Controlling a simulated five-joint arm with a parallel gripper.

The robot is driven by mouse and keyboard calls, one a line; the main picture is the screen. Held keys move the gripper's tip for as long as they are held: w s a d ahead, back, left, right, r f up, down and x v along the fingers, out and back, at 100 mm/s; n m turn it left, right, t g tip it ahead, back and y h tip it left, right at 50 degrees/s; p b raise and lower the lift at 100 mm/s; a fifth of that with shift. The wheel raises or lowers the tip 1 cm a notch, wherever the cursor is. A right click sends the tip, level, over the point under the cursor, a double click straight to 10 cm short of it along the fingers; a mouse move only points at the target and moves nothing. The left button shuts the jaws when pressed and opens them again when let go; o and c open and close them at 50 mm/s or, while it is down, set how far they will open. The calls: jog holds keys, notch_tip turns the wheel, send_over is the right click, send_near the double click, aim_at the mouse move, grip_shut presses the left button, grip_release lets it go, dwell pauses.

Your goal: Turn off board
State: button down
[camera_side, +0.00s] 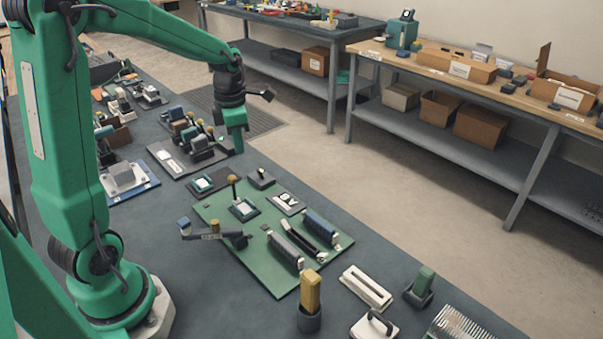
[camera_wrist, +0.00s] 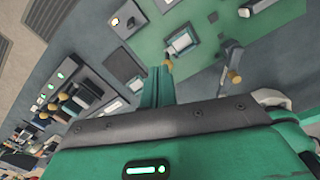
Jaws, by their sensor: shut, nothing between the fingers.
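The green board (camera_side: 262,268) lies on the dark bench and carries several parts; part of it shows in the wrist view (camera_wrist: 212,32). On it are a white-faced module (camera_side: 243,208), a yellow-knobbed post (camera_side: 233,184) and a lever arm with a yellow knob (camera_side: 215,226). Which part is the power switch I cannot tell. My gripper (camera_side: 238,150) is shut and empty, pointing down above the bench beyond the board's far left corner. In the wrist view its fingers (camera_wrist: 162,78) are together and partly cover the area beside a yellow knob (camera_wrist: 168,64).
A small black box with a knob (camera_side: 261,178) stands by the board's far edge. A dark tray of yellow-topped levers (camera_side: 190,140) lies left of my gripper. A yellow block in a dark cup (camera_side: 310,295) and a white slotted block (camera_side: 366,288) stand at the front.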

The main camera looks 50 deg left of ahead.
aim_at(260, 174)
jog(key=a+f+n, duration=0.1)
jog(key=n, duration=0.1)
jog(key=w+a+f+n, duration=0.1)
jog(key=f+n, duration=0.1)
jog(key=shift+w+a+n+g, duration=0.1)
jog(key=shift+a+n+g, duration=0.2)
jog(key=shift+a, duration=0.1)
jog(key=shift+f, duration=0.15)
notch_tip(260, 174, down, 9)
jog(key=shift+f, duration=0.1)
jog(key=shift+w, duration=1.05)
jog(key=shift+w+r, duration=0.4)
jog(key=shift+w, duration=0.4)
